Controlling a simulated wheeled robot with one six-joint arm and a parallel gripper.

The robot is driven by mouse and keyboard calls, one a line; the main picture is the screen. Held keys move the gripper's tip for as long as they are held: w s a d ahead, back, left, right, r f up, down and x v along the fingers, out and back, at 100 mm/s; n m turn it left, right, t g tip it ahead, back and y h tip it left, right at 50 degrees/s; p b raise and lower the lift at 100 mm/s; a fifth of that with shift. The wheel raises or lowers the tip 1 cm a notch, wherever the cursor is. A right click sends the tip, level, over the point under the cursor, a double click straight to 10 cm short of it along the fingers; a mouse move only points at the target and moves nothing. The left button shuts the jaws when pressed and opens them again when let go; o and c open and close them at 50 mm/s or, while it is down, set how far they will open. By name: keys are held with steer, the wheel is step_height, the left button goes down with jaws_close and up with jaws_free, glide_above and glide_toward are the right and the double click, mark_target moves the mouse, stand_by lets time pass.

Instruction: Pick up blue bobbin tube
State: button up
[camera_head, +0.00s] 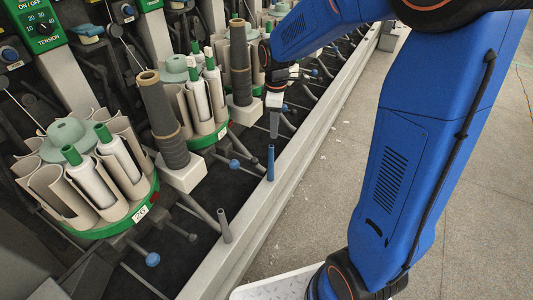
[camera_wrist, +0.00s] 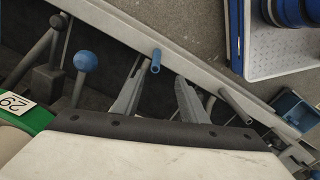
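The blue bobbin tube (camera_head: 270,162) stands upright at the machine's front rail in the head view. In the wrist view the blue bobbin tube (camera_wrist: 156,61) shows its open end, between and just beyond my finger tips. My gripper (camera_head: 274,125) is above and slightly behind the tube in the head view, pointing down. In the wrist view my gripper (camera_wrist: 160,82) has its two grey fingers spread apart with nothing held between them. The tube's lower part is hidden in the wrist view.
A grey tube (camera_head: 224,225) stands nearer along the same light rail (camera_head: 262,205). Levers with blue balls (camera_head: 152,258) jut out close by. Round magazines with white bobbins (camera_head: 92,182) and dark-wound cones (camera_head: 162,115) stand at left.

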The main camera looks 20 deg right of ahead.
glide_toward(271, 157)
steer(key=f, duration=0.6)
steer(key=shift+w+d+f, duration=0.15)
steer(key=shift+w+d, duration=0.15)
steer(key=shift+d, duration=0.1)
steer(key=shift+w+a+f, duration=0.1)
steer(key=shift+w+f, duration=0.05)
steer(key=shift+f, duration=1.15)
steer(key=shift+w+a+f, duration=0.1)
steer(key=shift+f, duration=1.15)
jaws_close()
